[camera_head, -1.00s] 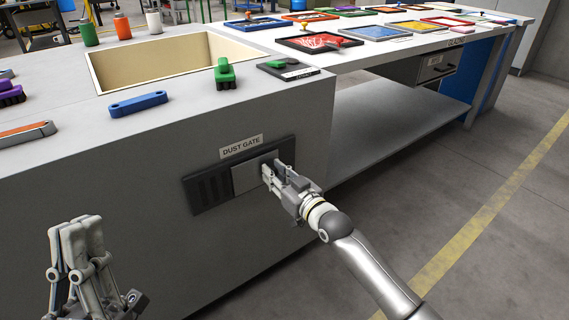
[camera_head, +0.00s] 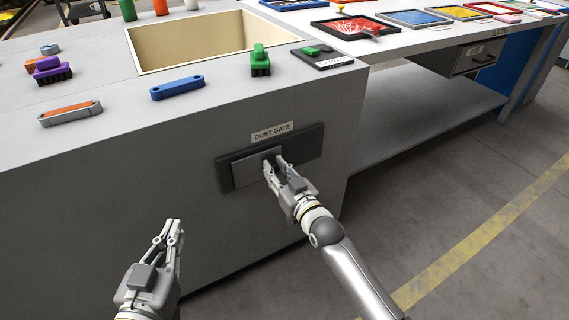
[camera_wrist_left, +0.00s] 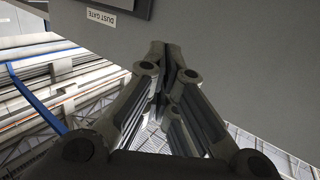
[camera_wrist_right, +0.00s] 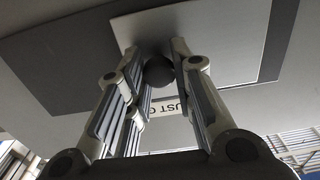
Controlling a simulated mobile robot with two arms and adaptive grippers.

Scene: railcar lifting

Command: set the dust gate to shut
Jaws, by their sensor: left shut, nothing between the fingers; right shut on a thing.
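The dust gate is a dark frame (camera_head: 308,145) on the grey cabinet's front, under a DUST GATE label (camera_head: 272,132). Its grey sliding plate (camera_head: 248,169) sits over the left part of the frame, and the right part shows dark. My right gripper (camera_head: 273,166) is at the plate, shut on a dark round knob (camera_wrist_right: 158,71), which shows between its fingers in the right wrist view. My left gripper (camera_head: 173,224) is shut and empty, in front of the cabinet, lower left of the gate and apart from it.
The cabinet top (camera_head: 110,160) holds a blue handle-like piece (camera_head: 177,88), a green brush (camera_head: 260,60), a purple brush (camera_head: 52,70) and a recessed bin (camera_head: 180,65). A workbench with coloured frames (camera_head: 348,27) adjoins at the right. The floor at the right is clear.

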